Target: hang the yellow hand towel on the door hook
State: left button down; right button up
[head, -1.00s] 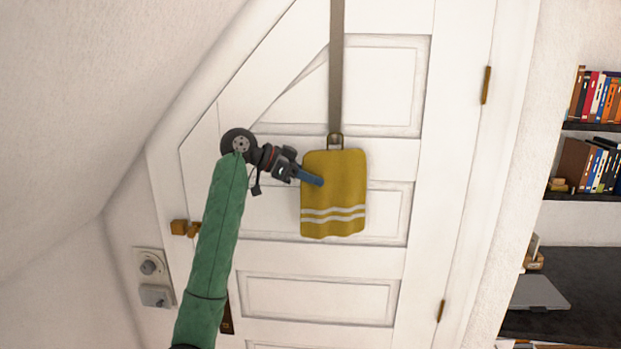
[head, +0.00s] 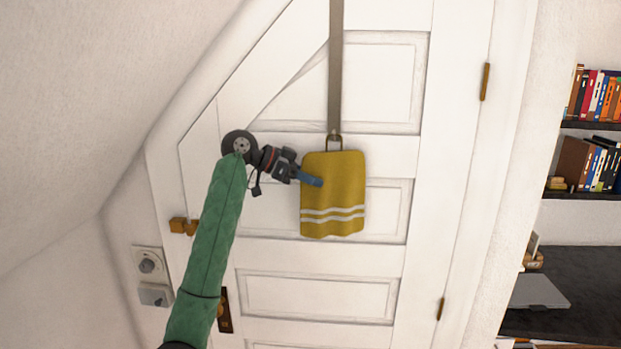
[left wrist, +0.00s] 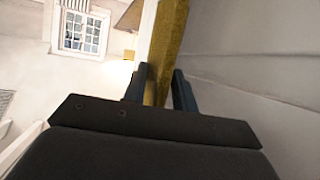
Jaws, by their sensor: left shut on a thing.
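The yellow hand towel (head: 340,190) with two pale stripes hangs flat in front of the white door in the head view. My left gripper (head: 314,180) is shut on its left edge; the left wrist view shows the towel (left wrist: 168,40) edge-on between the two fingers (left wrist: 160,88). A loop (head: 334,142) at the towel's top overlaps the lower end of a long grey-brown strap (head: 336,70) on the door. The hook itself is too small to make out, and I cannot tell whether the loop is on it. My right gripper is not in view.
The white panelled door (head: 320,295) fills the middle, with a sloped ceiling (head: 90,90) close on the left. Wall switches (head: 150,275) sit at lower left. Bookshelves (head: 595,125) and a dark desk (head: 580,290) with a laptop are on the right.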

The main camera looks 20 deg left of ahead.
pick_arm(q)
jog(key=shift+w, duration=0.1)
jog(key=c, duration=1.3)
grip_release()
jog(key=shift+f, duration=0.1)
jog(key=shift+o, duration=1.3)
jog(key=shift+w, duration=0.15)
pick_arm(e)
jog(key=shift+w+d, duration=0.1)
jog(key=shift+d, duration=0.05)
pick_arm(q)
jog(key=b+v, duration=0.4)
jog(key=v, duration=0.4)
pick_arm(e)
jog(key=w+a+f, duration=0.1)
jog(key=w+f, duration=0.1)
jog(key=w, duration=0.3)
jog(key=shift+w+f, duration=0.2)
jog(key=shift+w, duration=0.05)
